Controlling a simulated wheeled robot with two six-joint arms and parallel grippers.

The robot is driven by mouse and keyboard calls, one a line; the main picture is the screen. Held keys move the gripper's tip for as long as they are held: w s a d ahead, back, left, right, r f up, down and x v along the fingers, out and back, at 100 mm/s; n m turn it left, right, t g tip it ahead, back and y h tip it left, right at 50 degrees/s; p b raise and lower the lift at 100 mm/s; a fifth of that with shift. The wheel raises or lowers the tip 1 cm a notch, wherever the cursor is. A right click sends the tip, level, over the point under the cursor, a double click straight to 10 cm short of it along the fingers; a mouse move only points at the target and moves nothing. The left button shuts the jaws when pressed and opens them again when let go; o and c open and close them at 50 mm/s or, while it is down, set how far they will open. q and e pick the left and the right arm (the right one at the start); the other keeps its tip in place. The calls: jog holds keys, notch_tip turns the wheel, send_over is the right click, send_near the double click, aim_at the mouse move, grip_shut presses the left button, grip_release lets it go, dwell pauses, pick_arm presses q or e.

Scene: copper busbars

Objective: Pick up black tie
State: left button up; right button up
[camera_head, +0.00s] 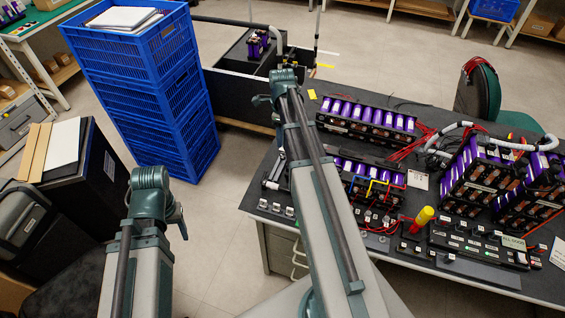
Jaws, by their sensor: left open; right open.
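A thin dark strand (411,103) lies on the dark workbench (262,190), behind the rear purple battery module (368,124). It may be the black tie, but it is too small to tell. My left arm rises at the lower left, and its upper joint shows clear of the bench. My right arm reaches up across the bench's left end and hides part of it. I cannot make out the fingertips of either gripper; they seem hidden behind or below the arm links.
More battery modules (487,178), red wires and a grey hose crowd the bench's right side. Stacked blue crates (150,90) stand at the left. A green chair (478,92) is behind the bench. Floor shows between crates and bench.

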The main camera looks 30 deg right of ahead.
aim_at(283, 153)
pick_arm(q)
jog(key=shift+f+b, duration=0.5)
jog(key=shift+f, duration=0.55)
pick_arm(e)
jog(key=shift+f, duration=1)
pick_arm(q)
jog(key=shift+f, duration=0.1)
pick_arm(e)
jog(key=shift+f, duration=0.1)
jog(key=f+b, duration=0.5)
jog(key=shift+s, duration=0.25)
pick_arm(q)
notch_tip(283, 153, down, 5)
jog(key=shift+r, duration=0.1)
pick_arm(e)
grip_shut()
